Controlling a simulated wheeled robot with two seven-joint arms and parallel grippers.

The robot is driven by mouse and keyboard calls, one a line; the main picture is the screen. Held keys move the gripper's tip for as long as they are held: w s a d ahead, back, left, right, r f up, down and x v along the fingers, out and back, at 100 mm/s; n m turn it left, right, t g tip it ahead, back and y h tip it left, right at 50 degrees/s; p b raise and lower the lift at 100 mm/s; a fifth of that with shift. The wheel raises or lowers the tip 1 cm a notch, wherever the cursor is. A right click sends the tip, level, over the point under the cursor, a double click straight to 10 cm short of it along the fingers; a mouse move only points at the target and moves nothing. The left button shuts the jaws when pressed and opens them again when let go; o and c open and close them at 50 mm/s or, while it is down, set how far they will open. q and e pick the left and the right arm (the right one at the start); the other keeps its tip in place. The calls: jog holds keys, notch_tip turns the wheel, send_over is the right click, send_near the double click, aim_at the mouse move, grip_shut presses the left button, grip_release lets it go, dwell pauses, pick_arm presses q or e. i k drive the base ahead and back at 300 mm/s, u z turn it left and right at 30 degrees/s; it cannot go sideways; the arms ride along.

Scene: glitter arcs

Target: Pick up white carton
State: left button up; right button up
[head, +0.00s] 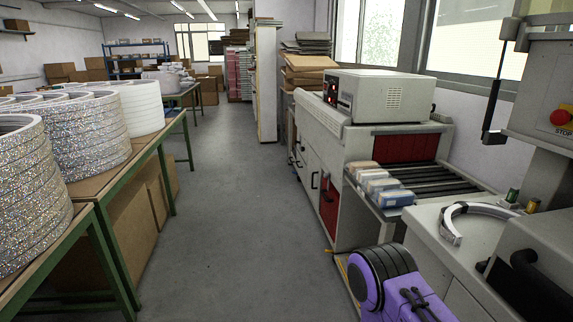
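Several small cartons lie side by side in a short row on the roller table of the machine, in the right half of the head view. A pale, whitish carton (382,185) lies in the row, just behind the nearest one. The nearest carton (394,197) looks pale blue. Two more pale cartons (366,169) lie farther back, partly hidden by those in front. I cannot tell clearly which one is the white carton. Neither of my grippers is in view.
The grey machine (380,96) with the roller table (440,178) stands along the right. A white worktop (450,232) with a curved arc (460,215) is at front right. Green-framed tables (95,190) with glittery rings (30,200) line the left. The aisle floor (230,220) between is clear.

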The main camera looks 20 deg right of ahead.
aim_at(359, 177)
jog(key=z, duration=0.45)
jog(key=i, duration=1.8)
jog(key=z, duration=0.55)
